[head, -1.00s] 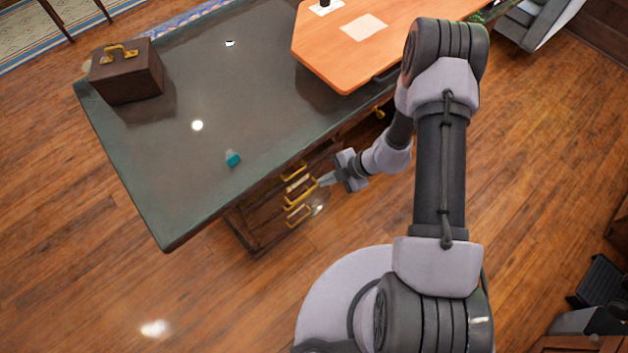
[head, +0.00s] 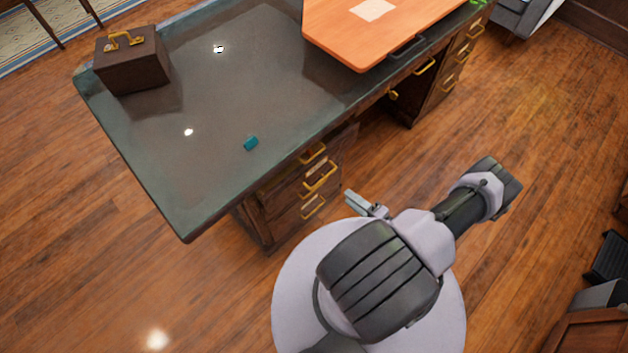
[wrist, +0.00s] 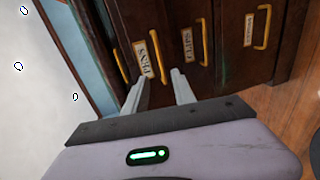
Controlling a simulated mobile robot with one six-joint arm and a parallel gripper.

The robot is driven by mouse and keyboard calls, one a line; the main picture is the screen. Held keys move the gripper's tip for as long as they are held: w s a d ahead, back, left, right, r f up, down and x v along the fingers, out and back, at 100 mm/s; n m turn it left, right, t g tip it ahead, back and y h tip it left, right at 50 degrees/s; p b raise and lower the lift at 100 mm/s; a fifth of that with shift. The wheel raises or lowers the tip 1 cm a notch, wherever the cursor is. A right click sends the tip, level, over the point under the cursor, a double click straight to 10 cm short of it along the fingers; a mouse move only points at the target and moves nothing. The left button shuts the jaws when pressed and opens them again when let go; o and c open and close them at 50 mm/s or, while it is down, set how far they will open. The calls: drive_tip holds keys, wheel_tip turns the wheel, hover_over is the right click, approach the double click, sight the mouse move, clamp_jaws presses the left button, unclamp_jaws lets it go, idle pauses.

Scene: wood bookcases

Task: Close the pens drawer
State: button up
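The pens drawer (wrist: 138,38) shows in the wrist view, its white PENS label (wrist: 149,58) beside a yellow handle. In the head view, the drawer stack (head: 310,184) is under the near edge of the dark desk, and the middle handle (head: 320,176) stands out farthest. I cannot read labels there. My gripper (wrist: 158,88) is open and empty, its two fingers pointing at the drawer fronts. In the head view my gripper (head: 358,202) is to the right of the stack, with a gap between them. How far the pens drawer sticks out is hard to tell.
In the wrist view, the CLIPS drawer (wrist: 190,75) and another labelled drawer (wrist: 238,60) are to the right. Open wood floor (head: 530,150) is at right.

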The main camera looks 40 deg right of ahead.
sight(324, 178)
drive_tip(key=b+x, duration=0.2)
drive_tip(key=x, duration=1.1)
drive_tip(key=shift+w+a, duration=0.15)
clamp_jaws()
idle(0.6)
